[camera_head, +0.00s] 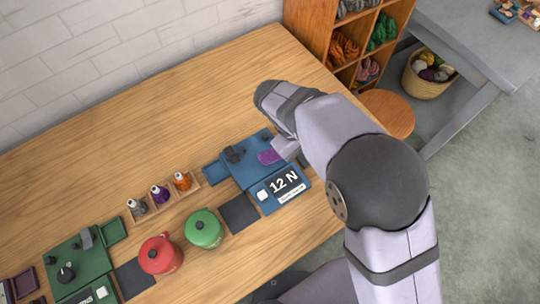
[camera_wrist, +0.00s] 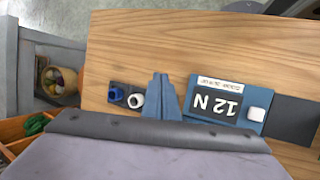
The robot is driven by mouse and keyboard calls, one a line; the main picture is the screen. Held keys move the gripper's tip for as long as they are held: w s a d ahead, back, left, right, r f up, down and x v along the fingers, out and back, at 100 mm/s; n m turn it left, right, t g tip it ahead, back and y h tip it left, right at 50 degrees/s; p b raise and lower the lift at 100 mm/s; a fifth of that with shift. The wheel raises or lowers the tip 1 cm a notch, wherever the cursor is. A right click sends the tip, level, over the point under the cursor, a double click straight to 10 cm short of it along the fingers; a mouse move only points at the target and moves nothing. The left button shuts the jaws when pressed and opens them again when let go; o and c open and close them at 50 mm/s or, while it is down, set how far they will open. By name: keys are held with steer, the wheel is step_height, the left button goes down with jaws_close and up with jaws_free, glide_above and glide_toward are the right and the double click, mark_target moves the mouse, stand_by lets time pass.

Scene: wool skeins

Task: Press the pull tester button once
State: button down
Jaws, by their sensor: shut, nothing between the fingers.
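The pull tester (camera_head: 240,170) is a blue unit on the wooden table, with a black-and-white "12 N" display (camera_head: 284,181). A white square button (camera_head: 263,194) sits at the display's left. In the wrist view the tester (camera_wrist: 203,86) appears upside down, with the white button (camera_wrist: 256,114) right of the display. My gripper (camera_wrist: 160,78) is shut and empty, its blue-grey fingers left of the display and apart from the button in that view. In the head view my wrist hangs over the tester's right side, and the fingertips are largely hidden.
A dark pad (camera_head: 239,213) lies left of the tester. A green pot (camera_head: 203,229) and a red pot (camera_head: 160,255) stand further left, with a rack of small bottles (camera_head: 160,196) behind. A green unit (camera_head: 75,265) is at lower left. The table's back is clear.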

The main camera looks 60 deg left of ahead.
mark_target(259, 195)
steer(key=s+a+r+n+t+p, duration=0.1)
steer(key=s+p, duration=0.3)
steer(key=s, duration=0.4)
steer(key=s+a+r+n+t+p, duration=0.1)
steer(key=s+r+n+p, duration=0.2)
steer(key=s, duration=0.6)
steer(key=shift+a+r+n+y+p, duration=0.2)
steer(key=shift+r+n+y+p, duration=0.1)
steer(key=shift+r+y+p, duration=0.25)
steer(key=shift+w, duration=0.1)
steer(key=shift+f+b, duration=3.25)
steer(key=shift+f, duration=1.15)
steer(key=shift+f, duration=0.2)
steer(key=shift+f+b, duration=0.2)
steer(key=shift+b, duration=0.1)
